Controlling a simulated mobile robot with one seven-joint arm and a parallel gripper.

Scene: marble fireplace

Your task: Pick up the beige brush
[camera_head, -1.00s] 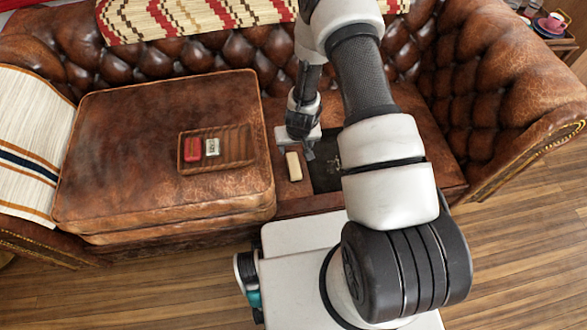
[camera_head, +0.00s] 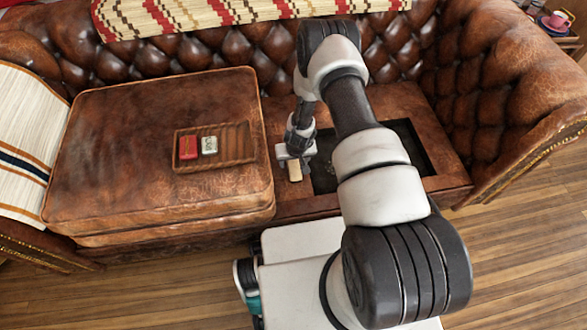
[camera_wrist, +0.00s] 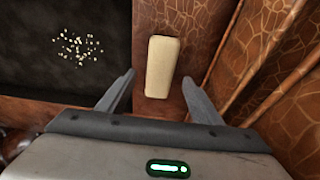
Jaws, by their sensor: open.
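The beige brush (camera_head: 295,172) lies on the brown leather surface beside the right edge of the big cushion in the head view. It shows as a pale rounded block in the wrist view (camera_wrist: 162,66). My gripper (camera_head: 294,157) is just over it, covering part of it in the head view. In the wrist view my gripper (camera_wrist: 158,92) is open, with one finger on each side of the brush's near end. Gaps show between the brush and both fingers. The brush's underside is hidden.
A dark recessed tray (camera_head: 421,142) lies right of the brush; pale bits (camera_wrist: 78,48) lie in it. The raised leather cushion (camera_head: 110,150) stands left, carrying a brown tray (camera_head: 238,140) with a red item (camera_head: 188,148) and a pale tin (camera_head: 209,146).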

